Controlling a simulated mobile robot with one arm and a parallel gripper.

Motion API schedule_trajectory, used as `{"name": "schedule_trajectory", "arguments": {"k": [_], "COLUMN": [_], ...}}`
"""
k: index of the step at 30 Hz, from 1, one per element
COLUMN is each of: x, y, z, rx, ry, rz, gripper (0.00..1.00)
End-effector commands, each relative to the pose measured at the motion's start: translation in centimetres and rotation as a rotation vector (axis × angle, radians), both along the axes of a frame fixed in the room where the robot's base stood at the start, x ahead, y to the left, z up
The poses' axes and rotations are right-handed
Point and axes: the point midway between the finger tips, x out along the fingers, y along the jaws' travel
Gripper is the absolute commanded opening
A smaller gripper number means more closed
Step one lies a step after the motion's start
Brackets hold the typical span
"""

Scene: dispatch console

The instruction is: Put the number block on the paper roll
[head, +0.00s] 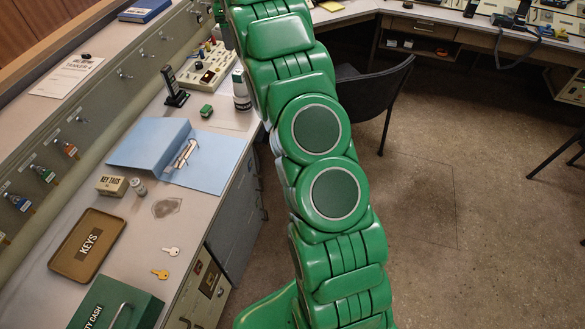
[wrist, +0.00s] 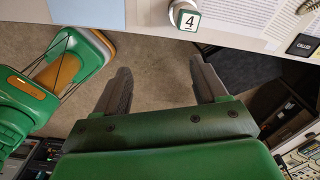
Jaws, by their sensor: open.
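The number block (wrist: 189,20) is a small white cube with a green border and a black 4. In the wrist view it appears to sit on top of the round white paper roll (wrist: 173,13), close to the desk's edge. In the head view a white upright cylinder (head: 241,101), likely the same roll, stands at the desk's right edge with a green-and-white block (head: 238,75) on top. My gripper (wrist: 163,88) is open and empty, its fingers apart from the block and over the floor in the picture.
A blue binder (head: 218,165), a small green object (head: 207,111), a black phone-like handset (head: 173,85) and a switch panel (head: 207,67) share the desk. A keys tray (head: 62,262) and green cash box (head: 140,300) lie nearer. A dark chair (head: 375,90) stands right of my arm.

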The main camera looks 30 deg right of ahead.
Motion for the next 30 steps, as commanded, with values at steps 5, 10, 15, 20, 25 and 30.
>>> {"name": "schedule_trajectory", "arguments": {"k": [5, 10, 15, 20, 25, 30], "x": [-3.2, -6.4, -9.7, -13.1, -17.0, -21.0], "y": [1.0, 2.0, 3.0, 3.9, 4.8, 5.7], "z": [2.1, 3.8, 5.3, 6.4, 7.3, 7.9], "rx": [0.001, 0.004, 0.008, 0.016, 0.025, 0.036], "ry": [0.015, 0.027, 0.035, 0.048, 0.056, 0.064], "rz": [0.140, 0.277, 0.412, 0.543, 0.681, 0.821], "gripper": [0.72, 0.72, 0.72, 0.72, 0.72, 0.72]}}
